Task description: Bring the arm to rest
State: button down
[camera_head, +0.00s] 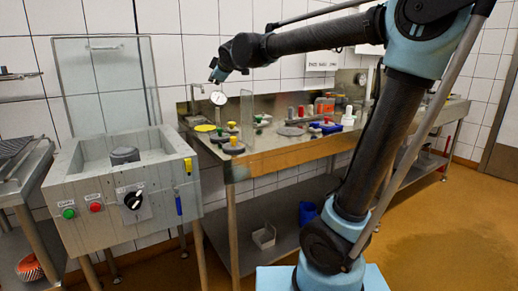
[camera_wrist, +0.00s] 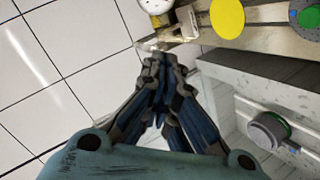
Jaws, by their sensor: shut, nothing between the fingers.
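My gripper (camera_head: 216,76) is at the end of my raised arm, above the left end of the steel table in the head view. In the wrist view the fingertips (camera_wrist: 152,66) of my gripper are together, with nothing between them. It is apart from the table and points down. My arm reaches from the right foreground, bends at the top right and runs left to the gripper.
A grey box machine (camera_head: 88,190) has its clear lid (camera_head: 103,80) raised and a grey round piece (camera_head: 124,155) inside. The steel table (camera_head: 270,160) holds a dial gauge (camera_head: 219,98), a yellow disc (camera_head: 205,128) and several moulds. A clear panel (camera_head: 243,110) stands near my gripper.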

jog(key=s+d+f+m+g+h, duration=0.1)
jog(key=s+d+f+m, duration=0.1)
jog(key=d+f, duration=0.3)
jog(key=s+d+f+m+g+h, duration=0.1)
jog(key=s+d+f, duration=0.4)
jog(key=d, duration=0.6)
jog(key=s+d+f+m+g+h, duration=0.1)
jog(key=s+d+f+m+h, duration=0.2)
jog(key=d+f, duration=0.4)
jog(key=shift+s+d+m, duration=0.3)
jog(key=shift+d+m, duration=0.15)
jog(key=shift+m, duration=0.15)
jog(key=shift+s+d+m, duration=0.25)
jog(key=shift+d+m, duration=0.2)
jog(key=shift+m, duration=0.15)
jog(key=s+d+f+m+g, duration=0.3)
jog(key=s+d+f, duration=0.3)
jog(key=s+f, duration=0.5)
jog(key=s+d+f+m+g+h, duration=0.1)
jog(key=s+d+f+m+g, duration=0.2)
jog(key=s+f, duration=0.7)
jog(key=s+d+m, duration=0.2)
jog(key=s+d, duration=0.1)
jog(key=shift+s+f+m+g, duration=0.2)
jog(key=shift+f+m+g, duration=0.1)
jog(key=shift+f, duration=0.05)
jog(key=shift+a, duration=0.2)
